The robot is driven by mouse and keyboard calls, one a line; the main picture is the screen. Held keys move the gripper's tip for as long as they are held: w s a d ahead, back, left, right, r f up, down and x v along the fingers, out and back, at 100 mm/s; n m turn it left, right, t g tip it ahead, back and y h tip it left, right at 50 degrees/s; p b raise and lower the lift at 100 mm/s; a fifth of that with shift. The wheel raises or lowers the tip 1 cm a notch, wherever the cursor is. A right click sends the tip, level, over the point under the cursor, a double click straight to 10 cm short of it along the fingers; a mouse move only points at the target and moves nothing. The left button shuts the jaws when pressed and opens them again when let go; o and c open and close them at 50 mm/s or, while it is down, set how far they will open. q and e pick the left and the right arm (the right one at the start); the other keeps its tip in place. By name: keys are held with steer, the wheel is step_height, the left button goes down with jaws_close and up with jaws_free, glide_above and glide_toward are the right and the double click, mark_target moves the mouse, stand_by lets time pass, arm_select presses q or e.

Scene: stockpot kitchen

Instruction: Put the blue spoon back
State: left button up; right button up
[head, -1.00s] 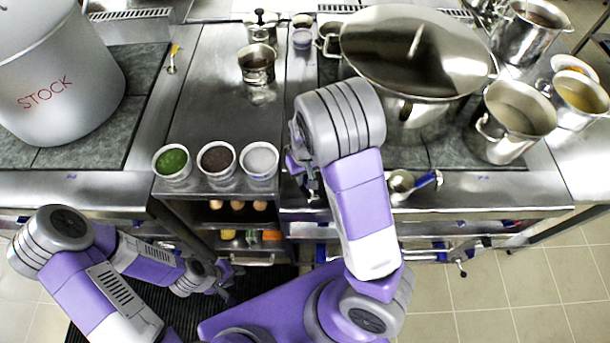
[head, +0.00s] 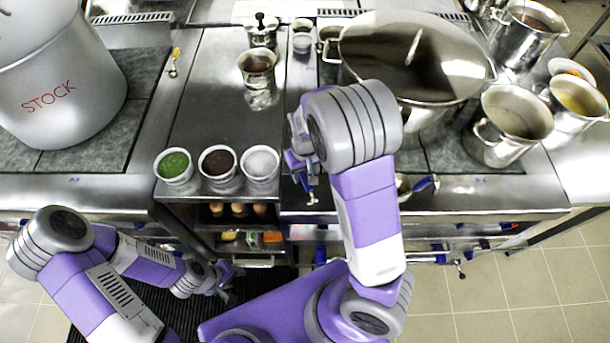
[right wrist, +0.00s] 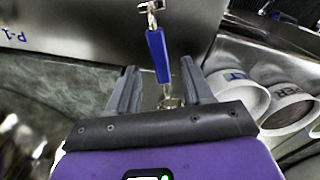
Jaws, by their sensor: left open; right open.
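A blue-handled spoon (head: 308,187) is at the counter's front edge, just below my right gripper (head: 302,165) in the head view. In the right wrist view its blue handle (right wrist: 157,55) points away from me, between and slightly beyond the open fingertips of my right gripper (right wrist: 160,85). I see no contact. A second blue-handled utensil (head: 425,183) lies on the counter to the right, partly hidden by my right arm. A yellow-handled spoon (head: 174,60) lies at the back left. My left gripper (head: 228,275) is low in front of the counter, open and away from the spoon.
Three white cups (head: 218,162) with green, dark and white contents stand left of my right gripper. A large lidded pot (head: 415,50) and steel pots (head: 510,125) stand to the right. A STOCK pot (head: 60,85) stands at left. Metal counter behind the cups is mostly clear.

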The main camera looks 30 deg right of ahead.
step_height(320, 180, up, 8)
steer(key=p, duration=0.1)
steer(key=shift+p, duration=0.4)
steer(key=shift+f, duration=0.15)
